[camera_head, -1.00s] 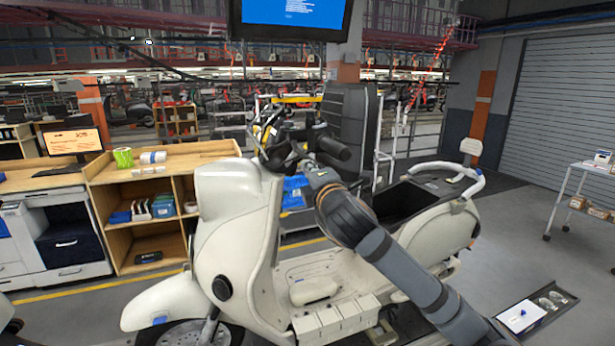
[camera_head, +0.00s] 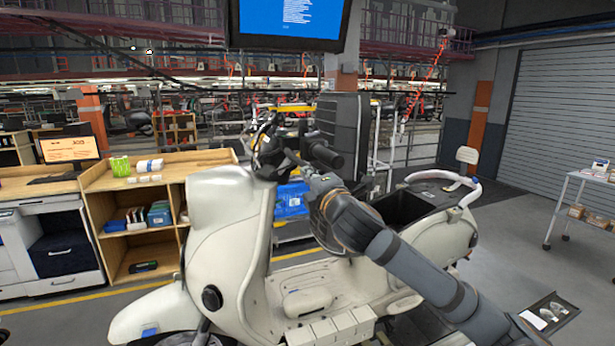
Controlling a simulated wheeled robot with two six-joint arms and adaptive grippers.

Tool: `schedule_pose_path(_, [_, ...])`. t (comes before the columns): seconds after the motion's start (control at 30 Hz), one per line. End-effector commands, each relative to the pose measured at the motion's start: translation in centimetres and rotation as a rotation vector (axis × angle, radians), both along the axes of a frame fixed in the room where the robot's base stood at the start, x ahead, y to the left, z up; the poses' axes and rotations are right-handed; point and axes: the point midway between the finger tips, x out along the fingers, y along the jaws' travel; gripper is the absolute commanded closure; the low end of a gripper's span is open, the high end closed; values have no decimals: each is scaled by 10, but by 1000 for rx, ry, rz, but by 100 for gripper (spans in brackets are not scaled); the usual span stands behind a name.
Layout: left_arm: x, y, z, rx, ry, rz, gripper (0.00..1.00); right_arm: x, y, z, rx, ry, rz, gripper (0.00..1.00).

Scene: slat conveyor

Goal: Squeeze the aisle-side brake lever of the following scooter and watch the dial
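A cream scooter (camera_head: 222,215) stands across the middle of the view, its front to the left. My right arm comes in from the lower right, and my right gripper (camera_head: 290,160) is at the handlebar, beside the grip. The dark fingers overlap the dark handlebar parts, so I cannot tell whether they are open or shut, or touching the brake lever. The lever itself and a dial cannot be made out. My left gripper is not in view.
A wooden shelf unit (camera_head: 150,190) and a white cabinet stand at the left. A blue screen (camera_head: 290,18) hangs above. A black upright panel stands behind the handlebar. A white trolley (camera_head: 570,205) is at the right; the floor before it is mostly clear. A flat dark tray (camera_head: 550,312) lies lower right.

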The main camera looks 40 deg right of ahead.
Motion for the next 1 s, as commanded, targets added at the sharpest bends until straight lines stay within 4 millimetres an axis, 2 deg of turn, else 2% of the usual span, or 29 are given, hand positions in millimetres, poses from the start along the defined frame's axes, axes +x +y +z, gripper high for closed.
schedule_pose_path(1.0, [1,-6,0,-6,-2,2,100,2,-3,-2,-1,0,-3,100])
